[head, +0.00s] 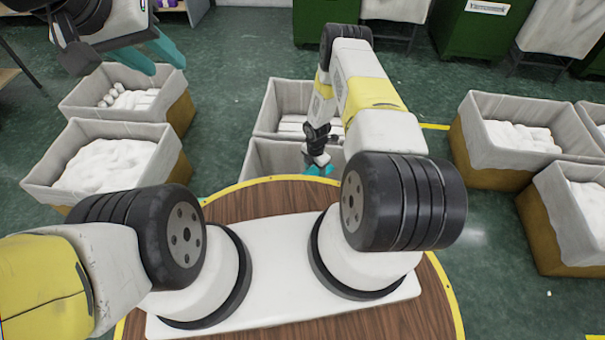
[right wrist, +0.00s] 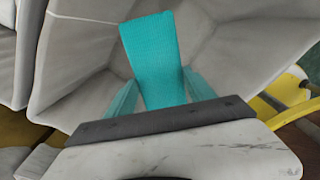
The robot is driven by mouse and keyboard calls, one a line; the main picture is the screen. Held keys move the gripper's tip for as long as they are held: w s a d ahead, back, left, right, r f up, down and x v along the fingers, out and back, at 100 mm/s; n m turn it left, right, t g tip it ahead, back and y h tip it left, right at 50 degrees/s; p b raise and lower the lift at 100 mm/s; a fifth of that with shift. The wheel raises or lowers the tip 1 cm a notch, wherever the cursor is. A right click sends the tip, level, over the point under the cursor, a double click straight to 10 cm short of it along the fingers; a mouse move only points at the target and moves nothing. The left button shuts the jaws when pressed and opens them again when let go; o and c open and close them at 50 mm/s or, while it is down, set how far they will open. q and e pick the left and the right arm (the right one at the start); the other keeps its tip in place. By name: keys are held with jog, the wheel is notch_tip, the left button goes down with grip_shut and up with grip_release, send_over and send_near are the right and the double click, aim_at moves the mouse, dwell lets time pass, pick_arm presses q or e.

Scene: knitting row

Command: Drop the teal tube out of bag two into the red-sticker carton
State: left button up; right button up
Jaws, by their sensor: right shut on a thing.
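My right gripper (head: 318,166) hangs over the front middle lined carton (head: 262,160). The right wrist view shows the teal tube (right wrist: 152,55) between its two teal fingers, shut on it, with the pale, empty-looking inside of a lined container (right wrist: 85,65) beyond. In the head view the tube is hard to tell from the teal fingertips. My left gripper (head: 164,62) is at the upper left, its teal fingers apart and empty, above the left cartons. No red sticker or bag number shows, so I cannot tell which container is which.
Behind the front middle carton stands another (head: 283,95) with white contents. Two filled cartons (head: 48,190) stand at left, several more (head: 478,150) at right. My right arm hides part of the middle cartons. Green floor is free between the groups.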

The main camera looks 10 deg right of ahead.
jog(key=shift+f, duration=0.35)
jog(key=o, duration=1.4)
jog(key=shift+r, duration=3.9)
